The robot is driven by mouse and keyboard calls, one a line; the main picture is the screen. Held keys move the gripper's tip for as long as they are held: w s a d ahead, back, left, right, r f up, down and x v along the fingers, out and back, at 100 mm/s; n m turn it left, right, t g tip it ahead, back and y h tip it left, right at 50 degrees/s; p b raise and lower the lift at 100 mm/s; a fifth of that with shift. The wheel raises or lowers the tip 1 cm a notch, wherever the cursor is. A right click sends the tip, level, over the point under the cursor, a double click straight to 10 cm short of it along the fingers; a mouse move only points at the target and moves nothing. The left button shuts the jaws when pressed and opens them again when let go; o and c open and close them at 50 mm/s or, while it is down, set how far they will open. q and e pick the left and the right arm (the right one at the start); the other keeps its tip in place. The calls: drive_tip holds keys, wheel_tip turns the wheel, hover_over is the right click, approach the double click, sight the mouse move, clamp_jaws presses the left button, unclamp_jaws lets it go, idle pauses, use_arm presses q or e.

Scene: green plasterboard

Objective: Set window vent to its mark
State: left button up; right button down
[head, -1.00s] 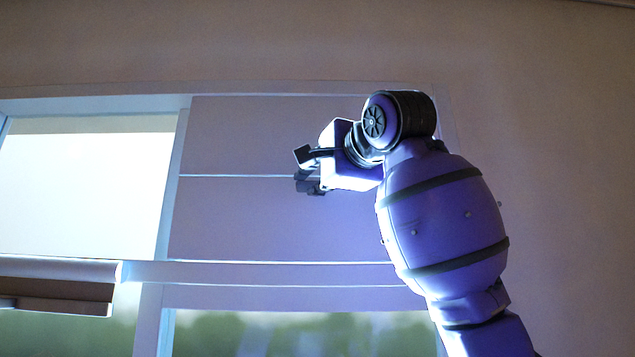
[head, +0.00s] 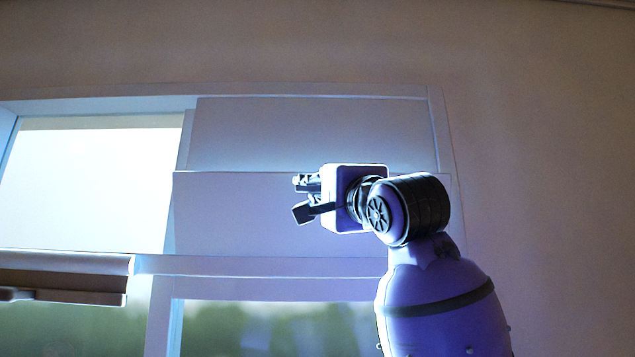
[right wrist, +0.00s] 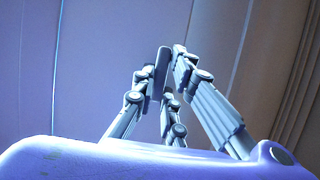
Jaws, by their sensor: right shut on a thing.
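The window vent (head: 240,215) is a pale flap in the upper right part of the window. Its top edge stands out from the panel (head: 300,130) above it, so the flap looks tilted into the room. My right gripper (head: 303,198) is in front of the vent, below its top edge. In the right wrist view, the fingers (right wrist: 165,62) are closed together against a pale surface, shut on a part of the vent; the exact contact is hard to make out. I cannot make out the mark. My left gripper is not in view.
A bright pane (head: 95,190) lies left of the vent, with a brown-fronted rail (head: 60,285) below it. A lower pane (head: 270,328) shows blurred greenery. The wall (head: 540,180) to the right is bare.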

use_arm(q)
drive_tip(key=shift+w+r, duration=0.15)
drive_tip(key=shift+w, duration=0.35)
use_arm(e)
drive_tip(key=shift+s+f+n+t+y, duration=0.6)
drive_tip(key=shift+s+f+y, duration=0.1)
drive_tip(key=shift+f, duration=0.2)
drive_tip(key=shift+w, duration=0.1)
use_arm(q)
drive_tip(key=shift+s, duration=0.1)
use_arm(e)
drive_tip(key=shift+a+f, duration=0.1)
drive_tip(key=c, duration=2.2)
unclamp_jaws()
drive_tip(key=o, duration=0.4)
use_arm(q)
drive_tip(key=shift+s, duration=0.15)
use_arm(e)
drive_tip(key=v, duration=1.2)
